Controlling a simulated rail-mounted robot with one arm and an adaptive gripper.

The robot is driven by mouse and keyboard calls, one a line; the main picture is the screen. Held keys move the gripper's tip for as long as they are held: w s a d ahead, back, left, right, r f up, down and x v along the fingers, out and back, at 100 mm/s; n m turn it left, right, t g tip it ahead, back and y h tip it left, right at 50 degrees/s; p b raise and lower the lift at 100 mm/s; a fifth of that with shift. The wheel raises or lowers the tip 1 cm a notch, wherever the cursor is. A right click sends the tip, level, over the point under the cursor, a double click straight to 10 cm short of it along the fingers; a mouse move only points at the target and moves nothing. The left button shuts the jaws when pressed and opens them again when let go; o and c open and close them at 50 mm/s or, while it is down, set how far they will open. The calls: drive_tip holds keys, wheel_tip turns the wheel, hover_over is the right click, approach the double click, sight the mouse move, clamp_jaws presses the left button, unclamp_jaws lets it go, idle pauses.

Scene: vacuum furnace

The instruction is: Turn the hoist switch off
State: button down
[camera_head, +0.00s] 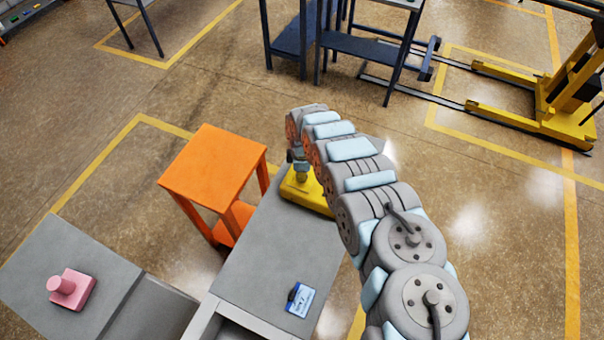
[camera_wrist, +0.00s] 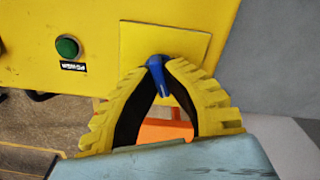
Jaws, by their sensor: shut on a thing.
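The hoist switch is a blue lever (camera_wrist: 158,82) on a yellow square plate (camera_wrist: 190,40) on the front of a yellow box (camera_wrist: 95,20). My gripper (camera_wrist: 159,68) has its two yellow, black-lined fingers closed around the lever, their tips meeting at its upper end. The lever's lower end points down and slightly right in the wrist view. In the head view, the yellow box (camera_head: 306,196) sits at the far end of a grey bench, partly hidden by my arm. The lever and fingertips cannot be made out there.
A green button (camera_wrist: 67,47) with a black label sits left of the lever on the box. In the head view, an orange table (camera_head: 213,165) stands left of the grey bench (camera_head: 258,262), which carries a blue-and-white card (camera_head: 299,299). A pink block (camera_head: 72,289) lies at lower left.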

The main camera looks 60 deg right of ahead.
drive_tip(key=shift+n, duration=0.6)
drive_tip(key=c, duration=1.1)
unclamp_jaws()
drive_tip(key=shift+c, duration=0.2)
drive_tip(key=shift+r, duration=0.1)
wheel_tip(320, 180, up, 12)
drive_tip(key=shift+w, duration=0.15)
idle(0.4)
